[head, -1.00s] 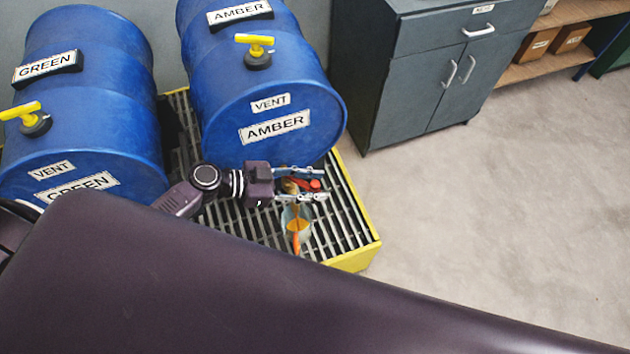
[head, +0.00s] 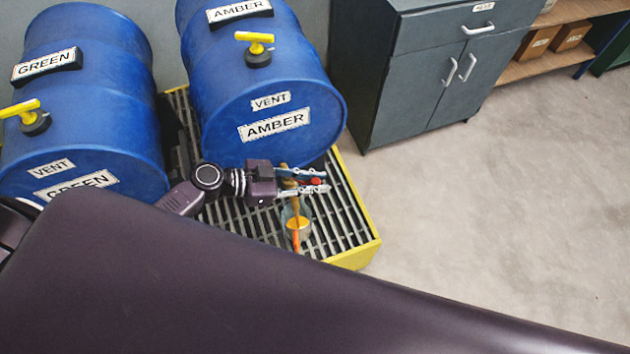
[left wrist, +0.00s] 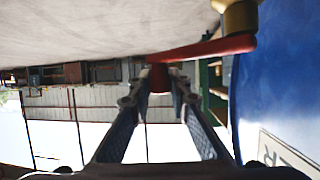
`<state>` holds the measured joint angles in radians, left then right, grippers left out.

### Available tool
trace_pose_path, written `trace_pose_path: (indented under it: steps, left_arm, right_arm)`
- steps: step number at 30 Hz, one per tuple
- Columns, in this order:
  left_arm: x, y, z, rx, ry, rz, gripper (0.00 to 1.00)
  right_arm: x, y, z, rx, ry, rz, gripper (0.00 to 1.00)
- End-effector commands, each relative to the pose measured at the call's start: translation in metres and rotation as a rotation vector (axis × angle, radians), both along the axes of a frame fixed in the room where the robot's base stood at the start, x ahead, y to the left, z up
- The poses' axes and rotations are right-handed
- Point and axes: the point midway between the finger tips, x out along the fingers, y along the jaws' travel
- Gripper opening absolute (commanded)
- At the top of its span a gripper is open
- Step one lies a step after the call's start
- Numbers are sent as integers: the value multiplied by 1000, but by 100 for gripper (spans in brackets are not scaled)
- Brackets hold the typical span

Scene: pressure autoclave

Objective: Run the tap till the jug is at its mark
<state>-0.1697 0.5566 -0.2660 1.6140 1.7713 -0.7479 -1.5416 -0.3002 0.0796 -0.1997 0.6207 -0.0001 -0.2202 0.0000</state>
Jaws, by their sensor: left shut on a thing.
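My left gripper (head: 324,181) is shut on the red tap handle (head: 316,182) in front of the AMBER drum (head: 262,90). In the left wrist view the red handle (left wrist: 205,49) runs from the brass tap (left wrist: 240,18) to between my fingertips (left wrist: 160,78). A clear jug (head: 297,222) stands on the grating below the tap, with amber liquid inside and an orange strip on its front. A thin brownish line between tap and jug may be a stream. The jug's mark cannot be made out. My right gripper is not in view.
The GREEN drum (head: 80,100) lies left of the AMBER drum. Both have yellow vent handles on top. The grating has a yellow rim (head: 362,255). A grey cabinet (head: 430,75) stands at the back right. The floor to the right is clear.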

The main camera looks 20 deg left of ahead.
Motion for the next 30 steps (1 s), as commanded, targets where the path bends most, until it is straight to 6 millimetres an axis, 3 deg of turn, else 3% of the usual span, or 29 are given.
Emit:
trace_pose_path:
  steps: [6,13,28,29,30]
  left_arm:
    - [13,-4,-3,-1,0,176,0]
    - [28,-2,1,1,1,342,0]
    - [33,-1,-1,0,-1,400,0]
    - [33,-1,-1,0,-1,400,20]
    - [33,-1,-1,0,-1,400,25]
  right_arm:
    - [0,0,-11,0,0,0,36]
    - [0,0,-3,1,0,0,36]
    - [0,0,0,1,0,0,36]
    - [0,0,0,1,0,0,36]
    - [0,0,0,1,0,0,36]
